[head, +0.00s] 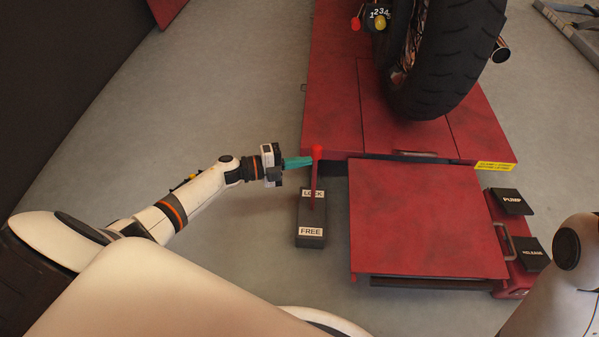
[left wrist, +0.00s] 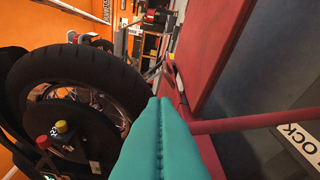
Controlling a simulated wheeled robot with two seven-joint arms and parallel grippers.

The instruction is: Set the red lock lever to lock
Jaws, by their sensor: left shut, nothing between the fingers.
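The red lock lever (head: 316,172) is a thin rod with a round knob, rising from a dark box (head: 310,240) on the floor. The box carries a LOCK label on its far end and a FREE label on its near end. In the head view the lever leans over the LOCK label towards the lift; its exact tilt is hard to tell. My left gripper (head: 305,161) is shut and empty, its teal fingers just left of the knob. In the left wrist view the lever (left wrist: 250,121) runs in from the right and meets the shut fingers (left wrist: 160,102); contact is unclear. My right gripper is out of view.
The red motorcycle lift (head: 330,110) stands just beyond the box, with a motorcycle tyre (head: 445,60) above it. A red ramp plate (head: 425,220) lies right of the box. PUMP (head: 511,201) and RELEASE (head: 534,254) pedals stand farther right. Floor left of the box is clear.

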